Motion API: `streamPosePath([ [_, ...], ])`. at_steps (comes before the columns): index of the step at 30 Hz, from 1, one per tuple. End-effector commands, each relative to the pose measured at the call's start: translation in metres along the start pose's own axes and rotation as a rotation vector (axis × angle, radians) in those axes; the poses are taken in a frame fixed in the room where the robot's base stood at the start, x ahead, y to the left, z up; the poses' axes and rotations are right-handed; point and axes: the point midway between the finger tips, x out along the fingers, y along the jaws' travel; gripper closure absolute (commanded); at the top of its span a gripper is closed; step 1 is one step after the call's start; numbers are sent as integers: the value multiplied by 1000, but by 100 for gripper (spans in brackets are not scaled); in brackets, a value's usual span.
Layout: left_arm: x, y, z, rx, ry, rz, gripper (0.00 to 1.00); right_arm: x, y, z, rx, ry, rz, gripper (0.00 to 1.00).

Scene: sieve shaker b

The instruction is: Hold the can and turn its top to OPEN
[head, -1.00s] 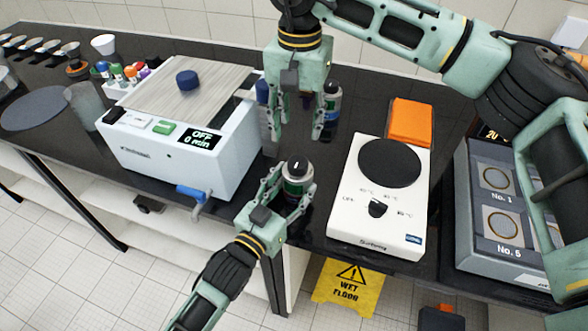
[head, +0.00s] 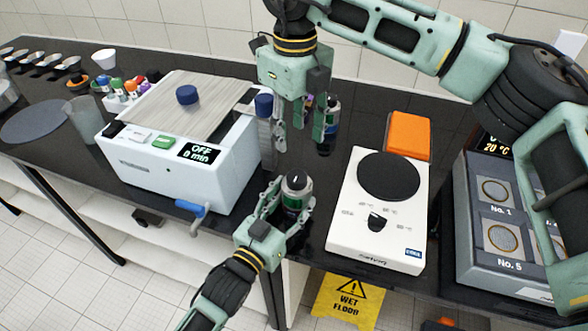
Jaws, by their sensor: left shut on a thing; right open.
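The can (head: 295,192) is small, with a green and dark body and a grey top with a dark mark. It stands upright on the black counter near its front edge. My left gripper (head: 284,208) is shut on the can's body from the front left. My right gripper (head: 302,146) is open, pointing down, above and behind the can and apart from it. Its fingers partly hide other bottles behind them. I cannot read the lettering on the can's top.
A white water bath (head: 165,172) reading OFF stands left, its blue-handled tap (head: 192,208) sticking out. A white hot plate (head: 375,232) stands right of the can. A dark bottle (head: 330,128) stands behind.

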Motion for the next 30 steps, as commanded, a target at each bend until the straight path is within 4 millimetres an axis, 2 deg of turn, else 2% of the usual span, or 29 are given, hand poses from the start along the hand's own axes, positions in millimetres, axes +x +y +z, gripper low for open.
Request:
streamPosePath([
  [6,0,0,0,0,0,0,90,-3,0,1,449,0,-1,56],
  [12,0,0,0,0,0,0,90,-5,1,1,744,0,-1,56],
  [20,0,0,0,0,0,0,90,1,1,1,872,1,0,56],
  [23,0,0,0,0,0,0,90,14,1,1,874,3,0,56],
  [30,0,0,0,0,0,0,90,63,1,0,871,4,0,56],
])
